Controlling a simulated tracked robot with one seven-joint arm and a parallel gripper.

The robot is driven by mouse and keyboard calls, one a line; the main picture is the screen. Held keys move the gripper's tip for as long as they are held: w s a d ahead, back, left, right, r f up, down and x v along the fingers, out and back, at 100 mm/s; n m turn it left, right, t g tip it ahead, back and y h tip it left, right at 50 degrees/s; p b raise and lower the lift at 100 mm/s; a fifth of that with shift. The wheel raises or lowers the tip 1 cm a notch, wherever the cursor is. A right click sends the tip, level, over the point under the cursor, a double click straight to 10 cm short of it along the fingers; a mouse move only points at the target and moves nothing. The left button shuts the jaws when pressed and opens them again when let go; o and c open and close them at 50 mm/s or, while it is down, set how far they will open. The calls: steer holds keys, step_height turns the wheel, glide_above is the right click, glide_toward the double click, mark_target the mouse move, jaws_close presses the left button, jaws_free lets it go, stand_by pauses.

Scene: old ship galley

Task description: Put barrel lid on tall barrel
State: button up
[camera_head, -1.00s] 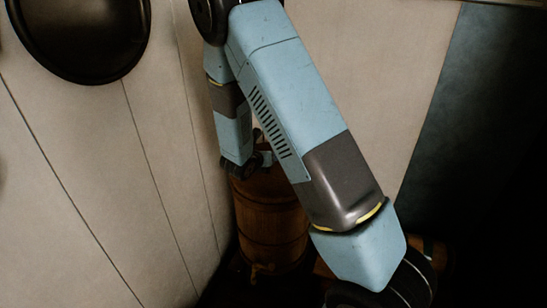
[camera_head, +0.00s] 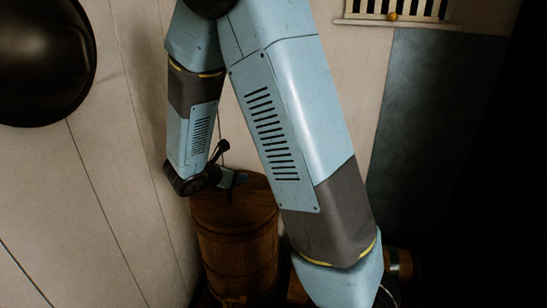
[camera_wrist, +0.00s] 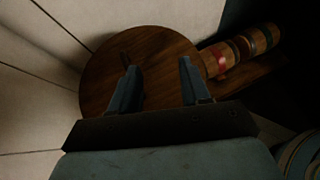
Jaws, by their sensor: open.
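My gripper (camera_head: 231,165) is open and empty over the barrel's top. In the wrist view my gripper (camera_wrist: 158,66) has its two fingers spread, with bare wood between them.
Small banded kegs (camera_wrist: 216,60) lie to the right of the barrel on a wooden rack; one keg (camera_head: 400,263) shows beside my arm. The pale plank wall (camera_head: 125,220) is close on the left. A black round pan-like object (camera_head: 45,60) hangs on it.

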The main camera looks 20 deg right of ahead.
steer(key=s+d+r+m+g+y, duration=0.35)
steer(key=s+d+r+m, duration=0.35)
steer(key=s+r+m, duration=0.5)
steer(key=s+a+r+m+t+y, duration=0.2)
steer(key=s+r+m+y, duration=0.4)
steer(key=s+m, duration=0.6)
steer(key=shift+s+a+r+m, duration=0.4)
steer(key=shift+s+a+r, duration=0.25)
steer(key=shift+s+r, duration=0.3)
